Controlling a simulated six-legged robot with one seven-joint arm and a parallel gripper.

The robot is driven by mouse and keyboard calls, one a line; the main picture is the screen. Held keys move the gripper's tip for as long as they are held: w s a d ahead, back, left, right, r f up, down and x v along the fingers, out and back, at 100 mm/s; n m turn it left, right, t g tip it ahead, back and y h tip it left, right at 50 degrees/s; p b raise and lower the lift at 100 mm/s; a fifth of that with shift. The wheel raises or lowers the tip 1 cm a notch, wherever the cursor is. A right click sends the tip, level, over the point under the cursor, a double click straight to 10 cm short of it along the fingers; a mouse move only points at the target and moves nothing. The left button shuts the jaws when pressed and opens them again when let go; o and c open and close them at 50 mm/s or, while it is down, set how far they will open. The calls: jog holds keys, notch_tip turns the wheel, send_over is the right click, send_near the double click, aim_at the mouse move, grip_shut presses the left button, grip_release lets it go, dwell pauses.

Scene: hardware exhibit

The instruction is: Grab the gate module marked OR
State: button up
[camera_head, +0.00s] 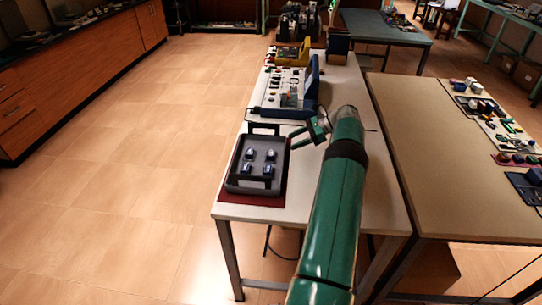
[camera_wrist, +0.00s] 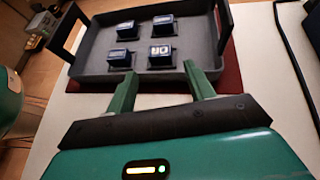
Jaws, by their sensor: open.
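A grey tray (camera_wrist: 92,70) with raised black handles holds several small dark-blue modules on dark bases. The near-right module (camera_wrist: 162,53) in the wrist view has a bright white marking that looks like letters, perhaps upside down; I cannot surely read it as OR. The near-left module (camera_wrist: 119,57), far-left module (camera_wrist: 127,30) and far-right module (camera_wrist: 163,26) have faces too dark or small to read. My gripper (camera_wrist: 160,85) is open and empty, its green fingers close to the tray's near rim, short of the modules. In the head view my gripper (camera_head: 303,134) is at the tray's upper right.
The tray stands on a dark red mat (camera_head: 250,199) on a white table (camera_head: 345,85). Behind it are a blue-framed board of parts (camera_head: 288,88) and yellow equipment (camera_head: 288,54). A tan table (camera_head: 415,125) stands on the right. The floor (camera_head: 130,150) on the left is clear.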

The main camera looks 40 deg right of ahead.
aim_at(271, 152)
jog(key=x, duration=0.9)
jog(key=shift+w+a+f, duration=0.15)
jog(key=shift+a+f, duration=0.05)
jog(key=shift+f, duration=0.15)
jog(key=shift+c, duration=0.3)
jog(key=c, duration=0.6)
